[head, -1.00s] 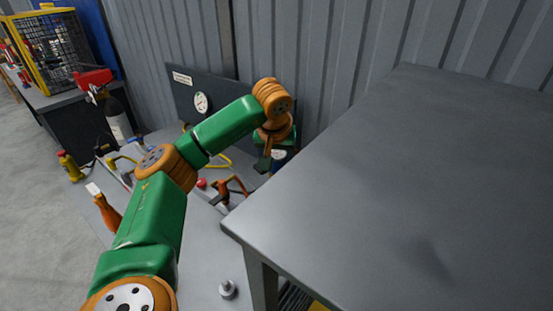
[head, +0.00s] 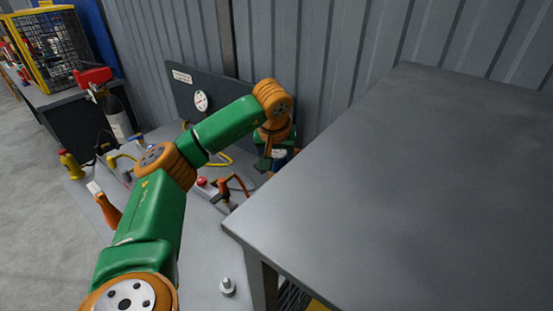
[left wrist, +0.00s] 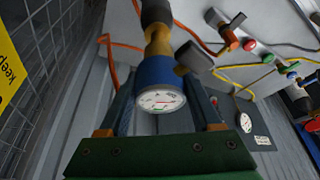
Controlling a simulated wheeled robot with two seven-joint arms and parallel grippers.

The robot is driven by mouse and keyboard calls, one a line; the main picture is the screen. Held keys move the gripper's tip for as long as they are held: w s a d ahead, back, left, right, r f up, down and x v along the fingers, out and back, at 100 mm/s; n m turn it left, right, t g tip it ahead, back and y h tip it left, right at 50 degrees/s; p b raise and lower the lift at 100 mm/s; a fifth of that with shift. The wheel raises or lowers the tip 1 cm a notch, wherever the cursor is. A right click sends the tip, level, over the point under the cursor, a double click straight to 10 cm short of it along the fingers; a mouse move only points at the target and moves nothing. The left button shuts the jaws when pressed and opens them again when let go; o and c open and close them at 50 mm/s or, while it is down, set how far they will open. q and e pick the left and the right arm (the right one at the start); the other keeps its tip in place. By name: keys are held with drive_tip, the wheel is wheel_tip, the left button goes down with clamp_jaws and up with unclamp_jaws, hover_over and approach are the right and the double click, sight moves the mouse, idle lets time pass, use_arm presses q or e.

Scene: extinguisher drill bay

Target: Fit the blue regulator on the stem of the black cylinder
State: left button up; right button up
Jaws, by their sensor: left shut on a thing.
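My left gripper (head: 267,158) hangs at the back of the low bench, left of the raised grey table. In the left wrist view its two fingers (left wrist: 157,112) are shut on the blue regulator (left wrist: 155,70), whose round white gauge faces the camera. A brass neck and a black part continue from the regulator to the top edge; I cannot tell whether the black part belongs to it. In the head view a little blue and white of the regulator (head: 279,153) shows by the gripper. A black cylinder (head: 117,120) with a red top stands far left; its stem cannot be made out. My right gripper is not in view.
A large bare grey table (head: 400,190) fills the right, its edge close to my gripper. The low bench (head: 195,245) holds an orange-handled clamp (head: 228,190), a red button (head: 201,181) and a bolt-like post (head: 227,287). A dark panel (head: 185,92) and metal wall stand behind.

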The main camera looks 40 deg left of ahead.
use_arm(q)
drive_tip(key=shift+f, duration=0.15)
drive_tip(key=shift+f+b, duration=0.75)
drive_tip(key=shift+f, duration=0.3)
drive_tip(key=shift+p, duration=0.35)
drive_tip(key=shift+f+b, duration=0.55)
drive_tip(key=shift+f, duration=0.25)
idle(0.3)
